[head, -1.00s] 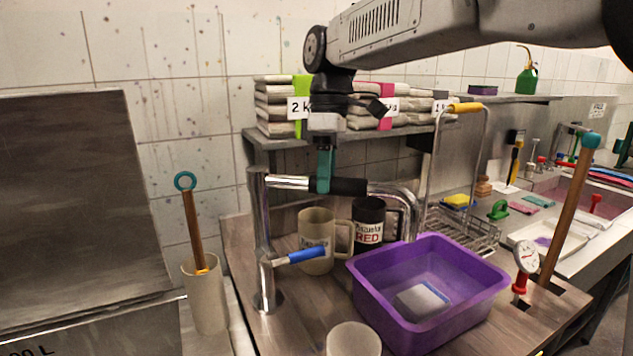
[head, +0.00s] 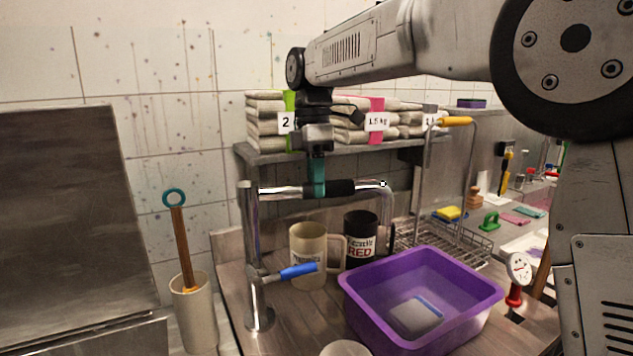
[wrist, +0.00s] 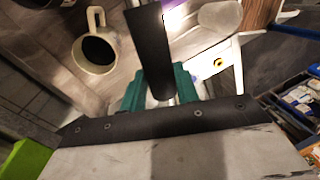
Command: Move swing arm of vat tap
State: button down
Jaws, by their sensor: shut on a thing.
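The vat tap's chrome post (head: 252,225) stands upright on the wooden counter, with a blue lever (head: 298,271) low on it. Its chrome swing arm (head: 374,184) reaches right from the top of the post and bends down behind the purple basin (head: 470,293). A black sleeve (head: 341,187) covers the middle of the swing arm; it also shows in the wrist view (wrist: 150,45). My gripper (head: 318,185) comes from above, its teal fingers shut on the swing arm at the sleeve. The spout's lower end is partly hidden.
A beige jug (head: 308,258) and a black mug (head: 360,238) stand under the swing arm. A shelf (head: 340,148) with stacked cloth bundles lies close behind my gripper. A wire rack (head: 465,248) is at right. A beige container (head: 196,318) holds a wooden-handled tool.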

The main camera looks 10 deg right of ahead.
jog(key=c, duration=1.1)
grip_release()
jog(key=shift+o, duration=0.2)
notch_tip(320, 180, up, 8)
jog(key=w, duration=0.1)
jog(key=shift+w+f, duration=0.2)
jog(key=shift+w, duration=0.1)
jog(key=shift+a, duration=0.15)
